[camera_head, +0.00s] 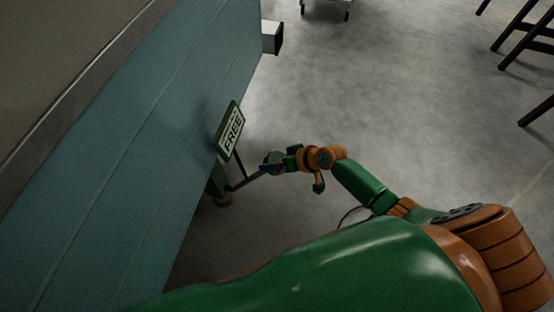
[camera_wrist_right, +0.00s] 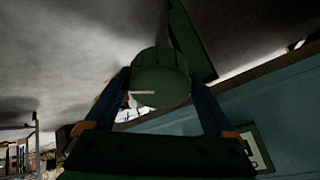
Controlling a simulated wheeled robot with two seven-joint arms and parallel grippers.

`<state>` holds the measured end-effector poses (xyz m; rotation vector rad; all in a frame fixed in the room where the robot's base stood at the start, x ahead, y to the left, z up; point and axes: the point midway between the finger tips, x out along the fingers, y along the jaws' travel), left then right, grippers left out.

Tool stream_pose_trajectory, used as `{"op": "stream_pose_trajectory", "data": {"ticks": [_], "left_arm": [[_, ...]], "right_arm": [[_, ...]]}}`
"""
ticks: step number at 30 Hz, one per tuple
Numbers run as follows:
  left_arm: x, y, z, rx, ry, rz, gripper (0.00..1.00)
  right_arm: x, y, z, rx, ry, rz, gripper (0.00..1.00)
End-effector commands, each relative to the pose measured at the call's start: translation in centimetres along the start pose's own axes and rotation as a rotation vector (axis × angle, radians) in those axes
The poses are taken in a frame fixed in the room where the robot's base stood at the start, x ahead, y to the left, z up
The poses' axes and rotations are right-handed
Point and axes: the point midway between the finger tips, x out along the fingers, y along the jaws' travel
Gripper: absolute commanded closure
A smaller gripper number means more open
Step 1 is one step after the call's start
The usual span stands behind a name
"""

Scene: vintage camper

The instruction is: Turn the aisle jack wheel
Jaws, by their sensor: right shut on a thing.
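The aisle jack stands low against the teal camper wall. Its green leg (camera_head: 217,181) and a dark crank bar (camera_head: 245,182) show in the head view. My right gripper (camera_head: 271,163) is at the outer end of this bar. In the right wrist view a round green knob (camera_wrist_right: 160,82) sits between the two blue fingers of my right gripper (camera_wrist_right: 158,92), which is shut on it. A dark shaft runs up from behind the knob. My gripper hides part of the crank's end in the head view. My left gripper is not in view.
A small box (camera_head: 271,37) juts from the wall farther back. Dark stool legs (camera_head: 525,45) stand at the upper right. The grey floor (camera_head: 400,90) between is clear.

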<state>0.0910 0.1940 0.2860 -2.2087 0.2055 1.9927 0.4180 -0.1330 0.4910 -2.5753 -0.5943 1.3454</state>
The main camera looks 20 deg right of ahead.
Motion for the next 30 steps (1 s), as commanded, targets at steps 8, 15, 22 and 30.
{"op": "stream_pose_trajectory", "data": {"ticks": [8, 15, 22, 30], "left_arm": [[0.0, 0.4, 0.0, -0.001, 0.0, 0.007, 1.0], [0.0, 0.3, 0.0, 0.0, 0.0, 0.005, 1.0], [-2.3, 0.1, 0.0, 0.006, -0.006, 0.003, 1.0], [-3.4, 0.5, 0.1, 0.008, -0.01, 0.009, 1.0]], "right_arm": [[0.0, 0.0, -0.2, -0.001, 0.005, 0.0, 0.67], [0.0, 0.0, -0.1, -0.001, 0.003, 0.0, 0.0], [-3.8, -0.1, -0.4, -0.003, 0.001, 0.002, 0.0], [-7.1, -0.1, -0.1, -0.001, 0.002, 0.0, 0.0]]}}
